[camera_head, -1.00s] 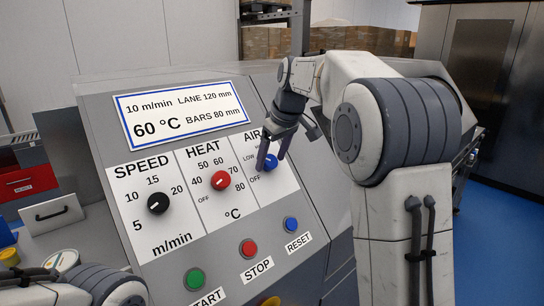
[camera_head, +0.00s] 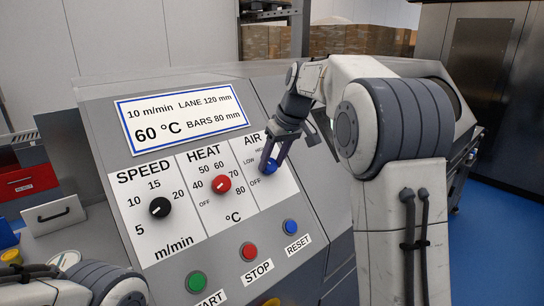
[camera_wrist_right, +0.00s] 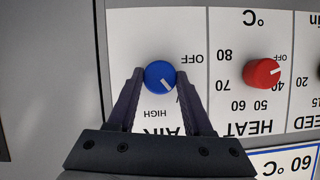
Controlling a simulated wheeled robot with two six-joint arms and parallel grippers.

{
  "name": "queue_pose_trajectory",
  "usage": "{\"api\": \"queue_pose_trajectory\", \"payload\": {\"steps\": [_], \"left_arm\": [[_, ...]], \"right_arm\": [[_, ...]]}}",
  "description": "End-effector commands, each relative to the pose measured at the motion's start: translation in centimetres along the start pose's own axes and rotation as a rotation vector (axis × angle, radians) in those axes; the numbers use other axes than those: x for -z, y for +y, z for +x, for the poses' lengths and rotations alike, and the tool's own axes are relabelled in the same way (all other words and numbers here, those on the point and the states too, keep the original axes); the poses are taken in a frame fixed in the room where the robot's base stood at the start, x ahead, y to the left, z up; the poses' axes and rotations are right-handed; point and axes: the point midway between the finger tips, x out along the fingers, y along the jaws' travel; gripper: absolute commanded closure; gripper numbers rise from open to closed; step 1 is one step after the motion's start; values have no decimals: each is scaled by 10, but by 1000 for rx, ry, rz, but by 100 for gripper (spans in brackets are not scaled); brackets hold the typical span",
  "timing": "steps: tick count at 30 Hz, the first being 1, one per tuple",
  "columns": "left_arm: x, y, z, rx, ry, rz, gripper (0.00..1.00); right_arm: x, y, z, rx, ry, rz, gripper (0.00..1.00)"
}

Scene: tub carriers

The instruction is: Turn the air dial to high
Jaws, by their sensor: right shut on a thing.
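The blue air dial (camera_head: 268,167) sits on the sloping panel, under the AIR label and partly behind my right gripper (camera_head: 270,169). In the right wrist view the dial (camera_wrist_right: 158,75) shows between the two dark fingertips of my right gripper (camera_wrist_right: 160,77), which is shut on it. Its white pointer slants toward the lower right there, about toward LOW in panel terms. HIGH is printed below the dial in that view, and the LOW mark is largely hidden by a finger. My left gripper is out of view.
The red heat dial (camera_head: 221,184) and the black speed dial (camera_head: 159,207) sit left of the air dial. Below are the green start (camera_head: 197,282), red stop (camera_head: 249,251) and blue reset (camera_head: 290,227) buttons. A display (camera_head: 185,118) tops the panel.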

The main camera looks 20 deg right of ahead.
Motion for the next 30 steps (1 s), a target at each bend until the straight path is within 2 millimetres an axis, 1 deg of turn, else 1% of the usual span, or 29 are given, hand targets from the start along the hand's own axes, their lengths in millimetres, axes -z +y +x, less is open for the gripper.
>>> {"api": "queue_pose_trajectory", "payload": {"steps": [1, 3, 12, 21, 30], "left_arm": [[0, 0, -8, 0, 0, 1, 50], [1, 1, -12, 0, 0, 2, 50], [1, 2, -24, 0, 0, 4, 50], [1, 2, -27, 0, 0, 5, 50], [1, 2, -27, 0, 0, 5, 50]], "right_arm": [[1, 1, -3, 17, -1, 40, 100], [1, 2, -3, 45, -1, 99, 100], [0, 4, -2, 168, 1, 356, 100], [-1, 6, 0, 274, 3, 581, 100], [-2, 7, 1, 341, 4, 720, 100]]}}
